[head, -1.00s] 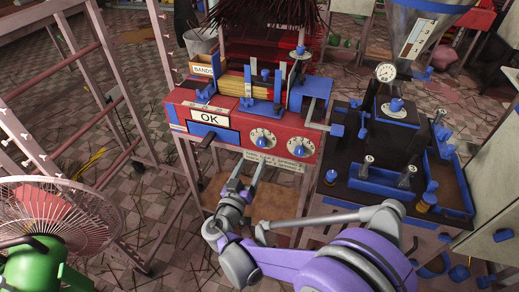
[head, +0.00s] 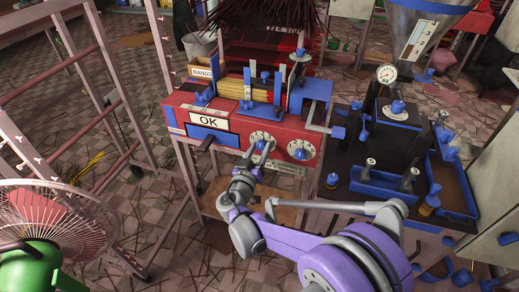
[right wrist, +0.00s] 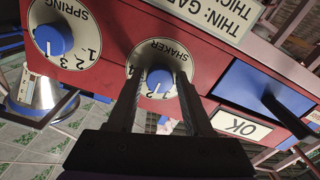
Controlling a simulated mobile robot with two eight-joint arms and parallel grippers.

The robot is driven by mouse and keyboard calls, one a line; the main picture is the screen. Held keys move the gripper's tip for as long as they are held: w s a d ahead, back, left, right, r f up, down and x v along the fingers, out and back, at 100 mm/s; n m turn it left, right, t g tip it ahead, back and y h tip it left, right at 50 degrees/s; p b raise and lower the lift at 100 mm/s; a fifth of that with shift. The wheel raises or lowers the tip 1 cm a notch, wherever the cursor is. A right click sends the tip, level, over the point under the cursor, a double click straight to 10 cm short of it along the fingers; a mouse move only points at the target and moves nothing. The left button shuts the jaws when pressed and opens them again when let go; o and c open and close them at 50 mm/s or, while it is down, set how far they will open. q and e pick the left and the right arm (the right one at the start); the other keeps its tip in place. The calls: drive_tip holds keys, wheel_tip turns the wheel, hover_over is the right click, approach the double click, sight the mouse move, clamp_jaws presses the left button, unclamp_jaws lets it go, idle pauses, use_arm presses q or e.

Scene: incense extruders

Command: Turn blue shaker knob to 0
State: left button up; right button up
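The blue shaker knob (right wrist: 159,80) sits on a round white dial lettered SHAKER, upside down in the right wrist view, on the front of a red machine (right wrist: 110,75). Some dial digits show beside the fingers; I cannot tell which number the knob points to. My right gripper (right wrist: 158,76) is open, with one finger on each side of the knob and slim gaps visible. In the head view my right gripper (head: 258,150) is at the left dial and partly covers it. My left gripper is not in view.
A second dial lettered SPRING (right wrist: 80,45) with its own blue knob (head: 300,153) is close beside. An OK panel (head: 209,121) and a dark lever (head: 206,142) are on the machine's left. A black bench (head: 345,190) stands right; a fan (head: 50,215) stands front left.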

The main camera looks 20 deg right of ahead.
clamp_jaws()
drive_tip(key=shift+n, duration=0.3)
drive_tip(key=n, duration=0.2)
drive_tip(key=shift+n+p, duration=0.3)
drive_tip(key=shift+p, duration=0.05)
drive_tip(key=n, duration=0.3)
drive_tip(key=shift+n+p, duration=0.3)
drive_tip(key=n, duration=0.3)
drive_tip(key=shift+n+p, duration=0.3)
drive_tip(key=shift+n, duration=1.8)
